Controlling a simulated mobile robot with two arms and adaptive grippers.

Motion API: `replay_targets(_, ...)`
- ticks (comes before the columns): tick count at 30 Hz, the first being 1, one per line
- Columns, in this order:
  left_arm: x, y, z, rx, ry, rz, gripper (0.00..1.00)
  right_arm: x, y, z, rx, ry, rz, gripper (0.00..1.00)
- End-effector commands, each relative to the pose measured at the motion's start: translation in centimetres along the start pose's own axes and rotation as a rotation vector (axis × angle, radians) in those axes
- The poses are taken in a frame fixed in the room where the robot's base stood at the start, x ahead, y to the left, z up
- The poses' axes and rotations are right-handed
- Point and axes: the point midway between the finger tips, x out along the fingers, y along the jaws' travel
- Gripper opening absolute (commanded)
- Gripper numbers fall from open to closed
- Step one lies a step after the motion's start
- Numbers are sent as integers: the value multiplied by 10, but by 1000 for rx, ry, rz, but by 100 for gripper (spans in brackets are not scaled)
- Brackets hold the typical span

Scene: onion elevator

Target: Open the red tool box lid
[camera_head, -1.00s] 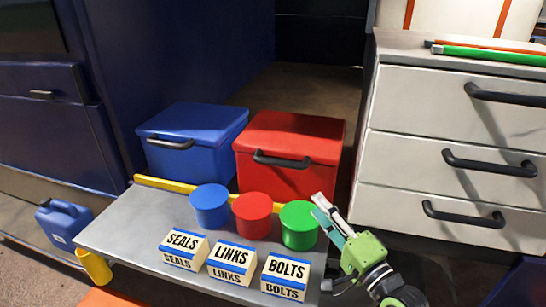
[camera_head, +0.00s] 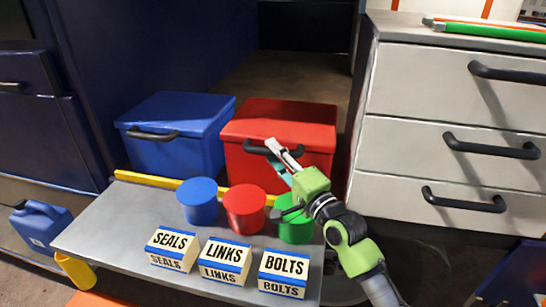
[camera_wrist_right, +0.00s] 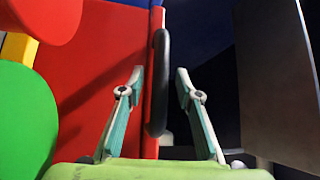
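The red tool box (camera_head: 300,165) stands behind the metal bench with its lid (camera_head: 285,112) down. Its black handle (camera_head: 262,150) is on the front; in the right wrist view the handle (camera_wrist_right: 161,75) runs upright along the red face. My right gripper (camera_head: 275,153) is at the handle, with its fingertips overlapping the handle's right part. In the right wrist view the fingers (camera_wrist_right: 159,80) are apart, one to each side of the handle in the picture. I cannot tell whether they touch it. My left gripper is not in view.
A blue tool box (camera_head: 175,135) stands to the left. A white drawer cabinet (camera_head: 440,110) is close on the right.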

Motion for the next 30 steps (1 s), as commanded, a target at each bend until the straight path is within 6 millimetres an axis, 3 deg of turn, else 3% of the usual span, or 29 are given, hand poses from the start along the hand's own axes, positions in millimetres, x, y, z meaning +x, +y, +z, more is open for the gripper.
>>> replay_targets(4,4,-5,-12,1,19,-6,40,10,0,0,0,-1,0,32)
replay_targets(13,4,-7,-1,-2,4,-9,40,12,-1,0,0,-1,0,32)
replay_targets(17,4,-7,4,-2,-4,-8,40,12,0,0,0,0,0,0)
replay_targets(25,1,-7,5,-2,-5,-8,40,12,-2,0,2,0,2,0)
replay_targets(30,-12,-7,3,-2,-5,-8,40,13,-12,-1,16,1,13,0)
